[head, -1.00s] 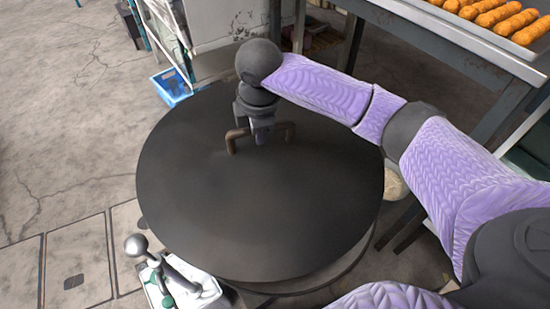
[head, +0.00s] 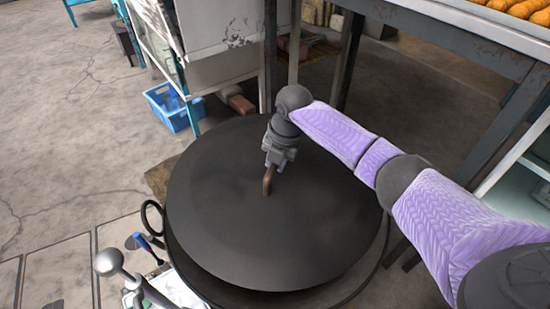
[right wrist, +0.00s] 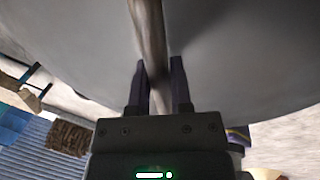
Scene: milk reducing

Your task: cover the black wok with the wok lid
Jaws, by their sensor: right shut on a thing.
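The wok lid (head: 255,225) is a big dark grey disc in the middle of the head view, with a brown bar handle (head: 267,182). My right gripper (head: 272,168) is shut on that handle. In the right wrist view, the two fingers stand on either side of the handle (right wrist: 150,35), and the lid's grey top (right wrist: 240,60) fills the upper part. The black wok (head: 373,262) is under the lid and mostly hidden; its rim shows at the lower right and a ring handle (head: 151,218) at the left. I cannot tell whether the lid touches the rim. My left gripper is out of view.
A metallic rod with a round knob (head: 107,262) and a white container (head: 178,290) are at the lower left, close to the wok. A blue crate (head: 172,106) sits on the floor behind. A table (head: 455,35) bearing fried food is at the upper right.

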